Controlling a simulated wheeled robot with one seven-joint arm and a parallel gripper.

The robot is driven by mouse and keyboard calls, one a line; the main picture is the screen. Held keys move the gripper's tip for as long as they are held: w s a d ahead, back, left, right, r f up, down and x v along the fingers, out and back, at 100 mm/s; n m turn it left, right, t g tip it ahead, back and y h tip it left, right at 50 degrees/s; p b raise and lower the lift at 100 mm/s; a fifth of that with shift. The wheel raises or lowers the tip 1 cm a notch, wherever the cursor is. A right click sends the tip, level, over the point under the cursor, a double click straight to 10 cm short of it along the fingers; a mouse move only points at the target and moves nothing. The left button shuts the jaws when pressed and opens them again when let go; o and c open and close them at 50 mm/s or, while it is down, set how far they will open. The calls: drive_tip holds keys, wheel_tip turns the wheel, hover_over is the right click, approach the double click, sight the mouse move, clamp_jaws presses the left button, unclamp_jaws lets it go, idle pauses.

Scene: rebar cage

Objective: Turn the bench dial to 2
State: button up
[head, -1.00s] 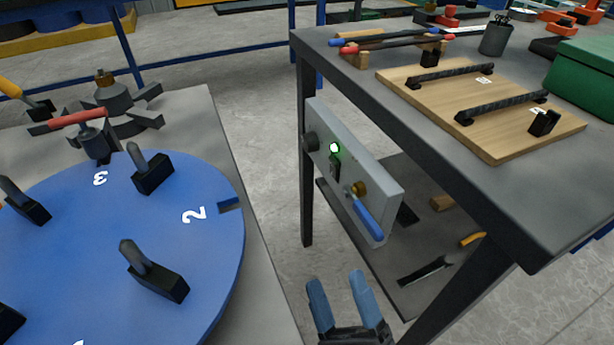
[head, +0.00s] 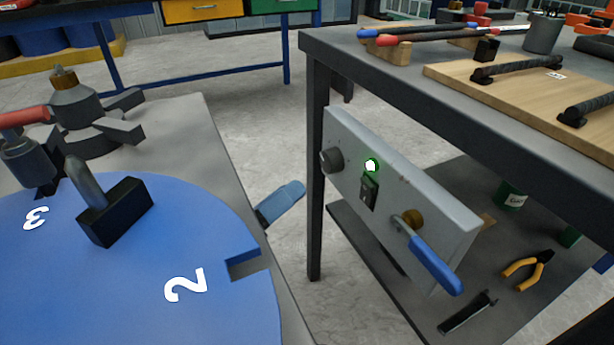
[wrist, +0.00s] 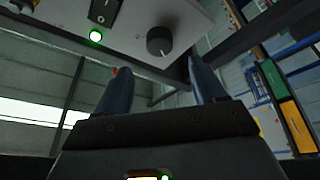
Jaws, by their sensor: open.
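The bench dial is a dark round knob (head: 331,161) at the left end of the grey control panel (head: 437,195) on the bench side. In the wrist view the knob (wrist: 160,40) shows a small pale mark on its rim; I cannot read any numbers around it. My gripper (wrist: 160,82) is open and empty, its two blue fingers spread below the knob in that view, apart from it.
The panel also carries a lit green lamp (head: 371,166), a black switch (head: 369,193) and a blue-handled lever (head: 435,264). The blue turntable (head: 225,225) with a white 2 and 3 fills the left. A dark bench leg (head: 317,200) stands beside the knob.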

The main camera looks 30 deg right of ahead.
sight(325, 165)
drive_tip(key=shift+n, duration=0.3)
drive_tip(key=shift+b+x, duration=0.9)
drive_tip(key=shift+x, duration=2.7)
drive_tip(key=shift+d, duration=0.1)
drive_tip(key=shift+c, duration=0.2)
drive_tip(key=c, duration=1)
